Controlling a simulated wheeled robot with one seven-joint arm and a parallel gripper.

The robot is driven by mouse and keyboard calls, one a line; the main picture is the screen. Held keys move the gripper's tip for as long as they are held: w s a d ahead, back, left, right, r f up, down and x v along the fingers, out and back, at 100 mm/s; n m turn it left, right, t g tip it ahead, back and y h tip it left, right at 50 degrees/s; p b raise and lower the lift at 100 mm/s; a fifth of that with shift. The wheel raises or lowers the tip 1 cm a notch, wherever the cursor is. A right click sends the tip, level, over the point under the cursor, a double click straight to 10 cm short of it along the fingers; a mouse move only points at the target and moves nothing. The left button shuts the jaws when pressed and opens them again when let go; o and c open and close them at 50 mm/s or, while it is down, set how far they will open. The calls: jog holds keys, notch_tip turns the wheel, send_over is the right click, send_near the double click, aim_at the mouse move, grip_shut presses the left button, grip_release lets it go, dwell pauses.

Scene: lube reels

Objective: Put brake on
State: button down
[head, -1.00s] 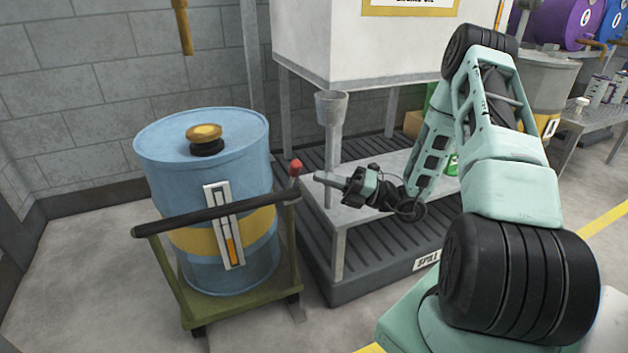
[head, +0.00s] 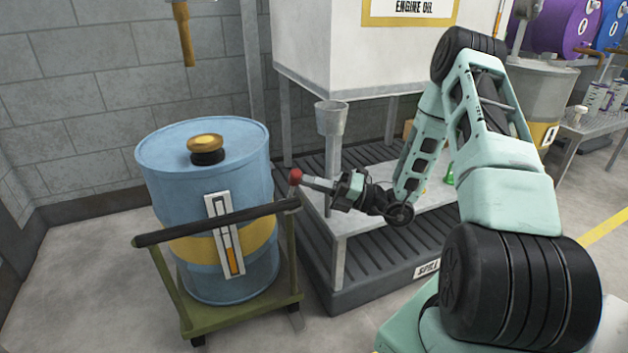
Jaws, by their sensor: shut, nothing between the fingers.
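The brake lever's red knob (head: 296,177) stands at the right end of the cart's black handle (head: 215,221). The cart (head: 245,315) is olive green and carries a blue drum (head: 205,180) with a yellow band. My gripper (head: 305,181) is shut and empty, pointing left. Its fingertips are at the red knob, touching it or very close; I cannot tell which. The lever's shaft below the knob is mostly hidden against the handle end and cart post.
A grey funnel (head: 332,118) on a pipe stands just behind my gripper. The grey bench (head: 365,185) and black spill pallet (head: 370,260) lie right of the cart, under a white engine oil tank (head: 340,50). Floor is free in front of the cart.

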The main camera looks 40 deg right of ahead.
jog(key=shift+w+r+p, duration=0.1)
jog(key=shift+r+p, duration=0.1)
jog(key=shift+p, duration=0.15)
jog(key=w+d+r+m+g+h+p, duration=0.2)
jog(key=w+m+p, duration=0.4)
jog(key=p, duration=1.1)
jog(key=shift+w+m+g+h, duration=0.3)
jog(key=shift+m+h, duration=0.1)
jog(key=shift+h, duration=0.2)
jog(key=shift+r, duration=0.1)
